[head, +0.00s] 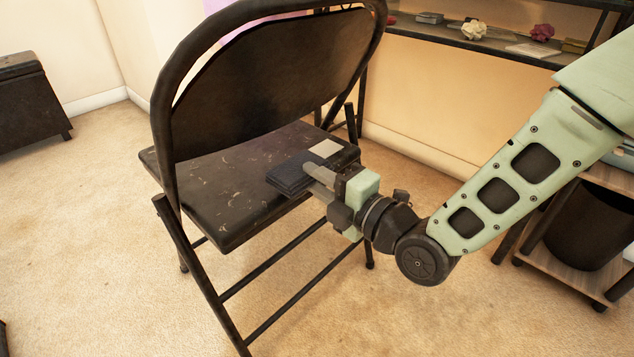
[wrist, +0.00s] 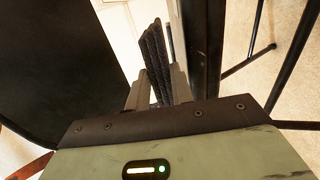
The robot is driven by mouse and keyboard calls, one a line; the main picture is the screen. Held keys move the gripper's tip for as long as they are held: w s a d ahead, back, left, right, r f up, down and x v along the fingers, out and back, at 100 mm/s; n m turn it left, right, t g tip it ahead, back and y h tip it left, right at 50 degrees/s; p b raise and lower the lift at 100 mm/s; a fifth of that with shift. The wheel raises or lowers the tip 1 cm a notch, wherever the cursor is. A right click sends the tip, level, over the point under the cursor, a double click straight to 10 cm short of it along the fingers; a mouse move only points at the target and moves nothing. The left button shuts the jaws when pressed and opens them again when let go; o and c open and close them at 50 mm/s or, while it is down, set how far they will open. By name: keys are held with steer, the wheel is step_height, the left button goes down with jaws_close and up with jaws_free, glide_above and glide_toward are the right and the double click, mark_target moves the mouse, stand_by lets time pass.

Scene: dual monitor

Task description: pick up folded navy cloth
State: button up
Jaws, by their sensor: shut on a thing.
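The folded navy cloth (head: 290,176) shows in the head view over the right front part of the black folding chair's seat (head: 215,205). My gripper (head: 314,175) is shut on its near right edge, with one finger on each side. In the wrist view the cloth (wrist: 154,55) stands out edge-on between the two fingers (wrist: 159,90), its folded layers showing as dark ridges. Part of the cloth is hidden behind the fingers. I cannot tell for sure whether the cloth is clear of the seat.
A small pale square (head: 326,148) lies on the seat beside the cloth. A shelf (head: 480,42) with flowers stands at the back, and a dark bin (head: 585,225) at the right. Carpet (head: 80,220) at left is clear.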

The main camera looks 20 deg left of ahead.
steer(key=s+d+r, duration=0.2)
steer(key=d, duration=0.4)
steer(key=s+d+r+p, duration=0.1)
steer(key=s+d+r, duration=0.2)
steer(key=d, duration=0.4)
steer(key=shift+s, duration=0.2)
